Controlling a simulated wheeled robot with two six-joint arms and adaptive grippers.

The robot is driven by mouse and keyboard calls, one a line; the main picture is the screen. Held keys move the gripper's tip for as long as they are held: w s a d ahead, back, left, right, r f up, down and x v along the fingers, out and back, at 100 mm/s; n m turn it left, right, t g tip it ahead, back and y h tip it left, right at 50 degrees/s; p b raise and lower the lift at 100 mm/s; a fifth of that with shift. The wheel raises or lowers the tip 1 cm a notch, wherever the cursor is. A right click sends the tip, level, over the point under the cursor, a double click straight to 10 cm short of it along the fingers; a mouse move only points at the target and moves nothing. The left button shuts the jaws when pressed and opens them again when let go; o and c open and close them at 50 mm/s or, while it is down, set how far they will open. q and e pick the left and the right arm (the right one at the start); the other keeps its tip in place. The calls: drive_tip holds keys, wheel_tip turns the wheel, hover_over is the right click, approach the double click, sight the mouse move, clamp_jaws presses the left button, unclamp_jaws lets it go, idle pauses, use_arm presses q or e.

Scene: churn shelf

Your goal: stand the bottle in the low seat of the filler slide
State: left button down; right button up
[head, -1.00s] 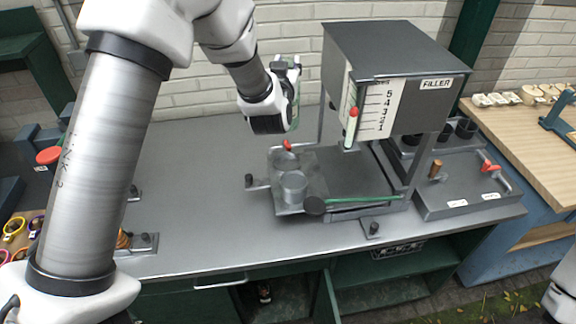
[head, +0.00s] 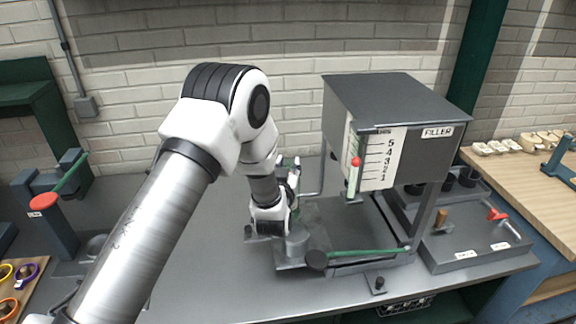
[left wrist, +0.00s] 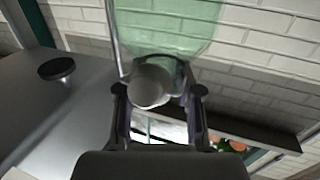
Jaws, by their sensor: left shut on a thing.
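My left gripper (head: 284,196) is low over the left side of the filler slide (head: 325,232). In the head view the bottle is mostly hidden behind the gripper and wrist. A grey round cup-like seat (head: 297,243) stands on the slide just below and in front of the gripper. The other seat is hidden by the arm. I cannot tell whether the bottle touches a seat. My right gripper is out of view.
The filler box (head: 395,125) with its gauge stands right of the gripper. A grey valve tray (head: 468,245) is at the right.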

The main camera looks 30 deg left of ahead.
use_arm(q)
drive_tip(key=shift+f, duration=0.45)
drive_tip(key=c, duration=0.7)
unclamp_jaws()
drive_tip(key=shift+c, duration=0.2)
drive_tip(key=shift+r, duration=0.25)
drive_tip(key=b+v, duration=0.4)
drive_tip(key=v, duration=0.8)
drive_tip(key=shift+f, duration=0.15)
